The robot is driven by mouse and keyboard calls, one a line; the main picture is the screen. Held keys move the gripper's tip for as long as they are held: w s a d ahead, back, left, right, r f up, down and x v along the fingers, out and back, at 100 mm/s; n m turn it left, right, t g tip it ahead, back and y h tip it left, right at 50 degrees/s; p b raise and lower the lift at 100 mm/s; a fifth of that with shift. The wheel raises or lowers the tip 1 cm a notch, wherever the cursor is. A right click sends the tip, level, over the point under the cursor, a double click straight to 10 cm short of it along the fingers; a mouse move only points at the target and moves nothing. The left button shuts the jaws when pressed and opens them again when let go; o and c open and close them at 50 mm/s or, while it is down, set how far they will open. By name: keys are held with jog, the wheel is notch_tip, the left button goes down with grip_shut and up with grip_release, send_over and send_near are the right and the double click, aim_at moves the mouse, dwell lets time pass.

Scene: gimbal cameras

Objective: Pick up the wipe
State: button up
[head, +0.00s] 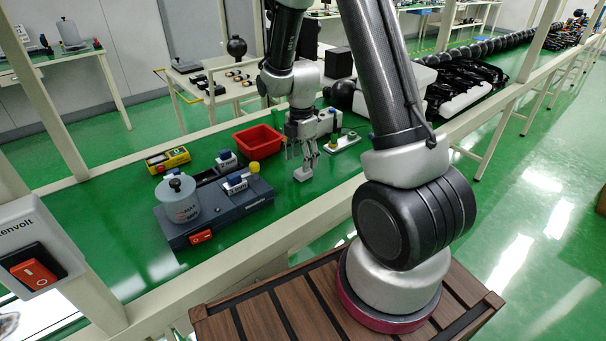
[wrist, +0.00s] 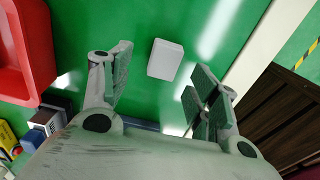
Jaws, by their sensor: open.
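The wipe looks like a small white block (wrist: 165,59) lying on the green tabletop in the wrist view. In the head view the small white block (head: 302,174) lies on the green table right of the dark grey device. My gripper (head: 309,158) is above it in the head view, fingers pointing down. In the wrist view my gripper (wrist: 158,78) is open, with a wide gap between its fingers. The block shows in that gap, toward the far side, and nothing is held. I cannot tell the exact height of the fingertips above the block.
A red bin (head: 258,140) stands behind and left of my gripper. A yellow box (head: 168,159) lies farther left. A white plate with small parts (head: 342,141) is to the right. Cream rails edge the table.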

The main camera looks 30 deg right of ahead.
jog(key=f, duration=0.4)
jog(key=shift+s+d+f, duration=0.15)
jog(key=shift+s+d, duration=0.05)
jog(key=c, duration=0.9)
notch_tip(320, 180, up, 10)
jog(key=shift+r, duration=0.1)
jog(key=shift+o, duration=1.4)
jog(key=c, duration=0.4)
